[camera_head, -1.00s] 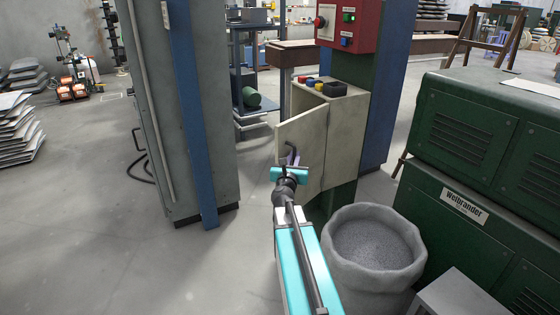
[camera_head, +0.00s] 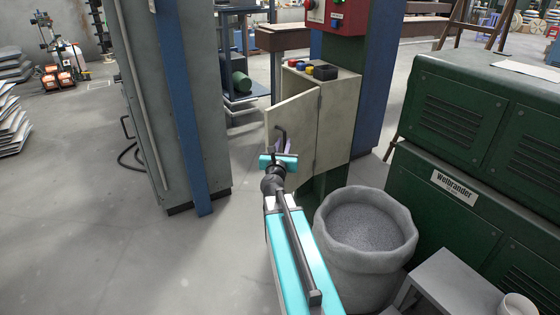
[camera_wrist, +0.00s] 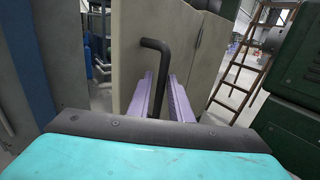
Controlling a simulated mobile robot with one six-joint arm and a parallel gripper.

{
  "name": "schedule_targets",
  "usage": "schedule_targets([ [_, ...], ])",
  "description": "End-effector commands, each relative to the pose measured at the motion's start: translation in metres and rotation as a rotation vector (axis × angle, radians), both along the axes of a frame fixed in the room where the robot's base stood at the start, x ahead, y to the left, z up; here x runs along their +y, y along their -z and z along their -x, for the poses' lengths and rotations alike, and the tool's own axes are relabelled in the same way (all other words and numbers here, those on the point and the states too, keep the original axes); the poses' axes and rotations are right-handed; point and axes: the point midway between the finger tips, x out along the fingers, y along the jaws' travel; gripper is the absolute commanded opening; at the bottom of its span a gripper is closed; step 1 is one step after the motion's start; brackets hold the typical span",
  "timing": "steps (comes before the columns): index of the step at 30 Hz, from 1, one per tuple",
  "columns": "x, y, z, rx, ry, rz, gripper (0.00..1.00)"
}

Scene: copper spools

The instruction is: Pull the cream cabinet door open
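The cream cabinet (camera_head: 338,120) stands on a green post beside a blue column. Its cream door (camera_head: 293,122) is partly open and swung out to the left; it also shows in the wrist view (camera_wrist: 140,22). The door's dark bent bar handle (camera_wrist: 158,62) rises between my gripper's two lavender fingers. My gripper (camera_wrist: 162,92) appears shut on the handle, with a finger on each side; the exact contact is hard to see. In the head view my gripper (camera_head: 283,157) is at the door's outer face.
A grey sack of granules (camera_head: 365,222) stands right of my arm. A green machine (camera_head: 445,190) is at the far right, with a small grey table (camera_head: 455,285) before it. A tall grey cabinet (camera_head: 155,110) stands left. The floor between is clear.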

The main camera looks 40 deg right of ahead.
Motion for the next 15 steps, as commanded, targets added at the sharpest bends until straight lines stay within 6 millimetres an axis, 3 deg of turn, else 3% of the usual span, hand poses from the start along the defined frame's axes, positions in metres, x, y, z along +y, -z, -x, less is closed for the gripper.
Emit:
schedule_targets([
  [12,0.027,0.000,0.032,0.000,0.003,0.000,0.18],
  [15,0.027,-0.003,0.031,0.004,0.006,0.001,0.18],
])
